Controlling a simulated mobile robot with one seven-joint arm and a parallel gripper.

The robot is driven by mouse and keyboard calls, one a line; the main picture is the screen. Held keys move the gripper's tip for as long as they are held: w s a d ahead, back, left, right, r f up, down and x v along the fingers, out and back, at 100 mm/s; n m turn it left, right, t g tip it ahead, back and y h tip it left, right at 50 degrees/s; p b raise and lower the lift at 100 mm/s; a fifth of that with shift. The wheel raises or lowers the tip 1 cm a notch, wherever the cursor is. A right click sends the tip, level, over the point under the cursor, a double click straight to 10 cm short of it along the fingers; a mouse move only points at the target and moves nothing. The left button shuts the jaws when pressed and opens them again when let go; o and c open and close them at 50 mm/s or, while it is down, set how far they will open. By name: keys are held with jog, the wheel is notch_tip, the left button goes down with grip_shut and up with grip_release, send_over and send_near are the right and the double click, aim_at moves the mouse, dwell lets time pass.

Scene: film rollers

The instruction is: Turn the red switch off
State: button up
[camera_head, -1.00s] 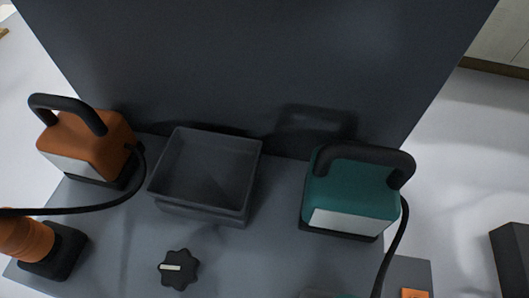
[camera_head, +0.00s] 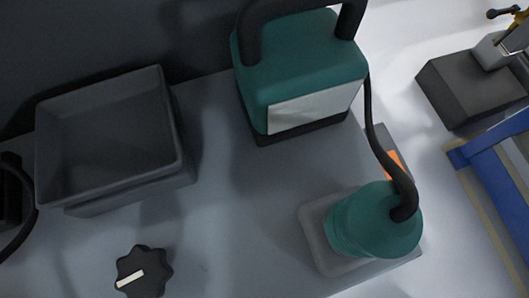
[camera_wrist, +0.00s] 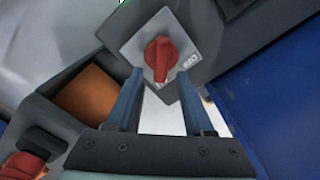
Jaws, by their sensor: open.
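The red switch (camera_wrist: 160,57) is a red rotary knob on a light grey square plate in the wrist view. The plate (camera_wrist: 186,58) is fixed to a dark grey housing and has a small label by the knob. My gripper (camera_wrist: 159,76) is open, with its two blue-grey fingers pointing toward the knob, one to each side of it in the picture. Nothing is between the fingers, and I cannot tell how far the fingertips are from the knob. The head view shows neither the red switch nor my gripper.
The head view shows a dark open tray (camera_head: 112,190), a black dial (camera_head: 143,272), a teal box (camera_head: 300,60) with a cable, and a teal round piece (camera_head: 372,225). A blue frame (camera_head: 500,165) is at right. An orange surface (camera_wrist: 88,98) lies left in the wrist view.

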jog(key=shift+f, duration=0.45)
grip_shut()
